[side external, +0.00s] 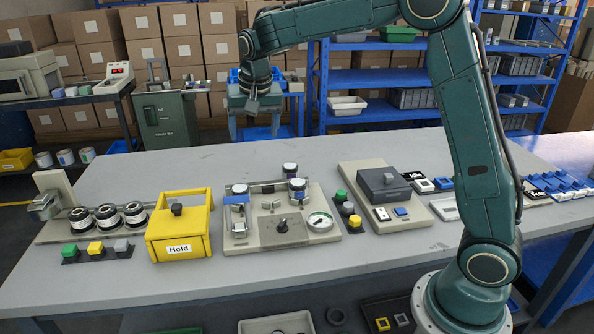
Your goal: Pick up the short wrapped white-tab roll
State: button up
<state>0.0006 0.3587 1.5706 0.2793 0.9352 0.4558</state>
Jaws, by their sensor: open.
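My gripper (254,128) is open and empty, pointing down, high over the back edge of the table. Several dark rolls with white ends, including one roll (134,213), stand in a row at the left. The beige fixture (255,236) in the middle carries a white-topped roll (298,187) with a blue band, another white-topped roll (290,170) behind it, and a third white-topped piece (240,191) at its left. Which of these is the short wrapped white-tab roll I cannot tell at this size. My gripper is apart from all of them.
A yellow Hold box (178,238) stands left of the fixture. A beige unit with a grey block (383,188) is at its right. Coloured buttons (96,248) sit at the front left. Small blue and white pieces lie far right. The table's back strip (190,165) is clear.

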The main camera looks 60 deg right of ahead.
aim_at(241, 192)
jog(key=w+d+f+m+g, duration=0.1)
jog(key=w+d+f+m, duration=0.1)
jog(key=w+f, duration=0.8)
notch_tip(241, 192, down, 2)
jog(key=shift+f+m+h, duration=0.15)
jog(key=shift+m+h, duration=0.15)
jog(key=shift+m, duration=0.3)
jog(key=shift+f, duration=0.1)
jog(key=shift+x, duration=4.2)
jog(key=shift+s, duration=0.1)
jog(key=shift+x, duration=2.6)
jog(key=shift+s, duration=0.1)
jog(key=c, duration=1.2)
